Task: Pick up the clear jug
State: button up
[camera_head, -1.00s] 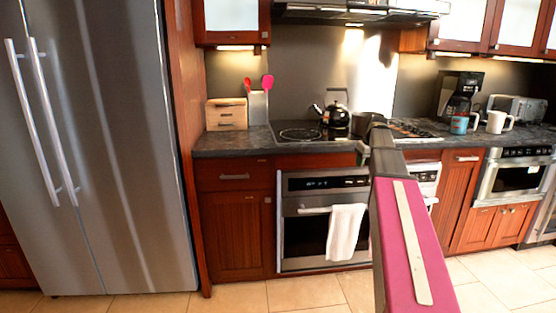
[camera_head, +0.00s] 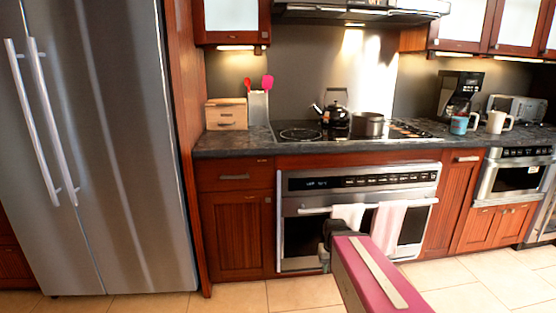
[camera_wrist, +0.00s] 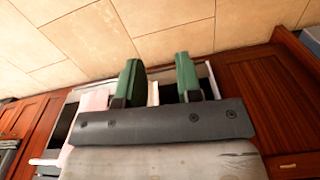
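I cannot make out a separate clear jug in either view. A coffee maker (camera_head: 461,92) stands on the right part of the counter, and a dark carafe shape shows in it. My gripper (camera_wrist: 158,78) is open in the wrist view, with two green fingers apart and nothing held between them. It faces downward over the oven front and the floor. In the head view my arm reaches low in front of the oven, well below and left of the coffee maker, and the gripper's fingers cannot be made out there.
A kettle (camera_head: 335,112) and a pot (camera_head: 368,125) stand on the stove top. A blue mug (camera_head: 459,125), a white mug (camera_head: 496,122) and a toaster (camera_head: 515,108) are near the coffee maker. Two towels hang on the oven (camera_head: 300,225). The tiled floor (camera_head: 470,290) is clear at right.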

aim_at(460, 117)
jog(key=z, duration=1.25)
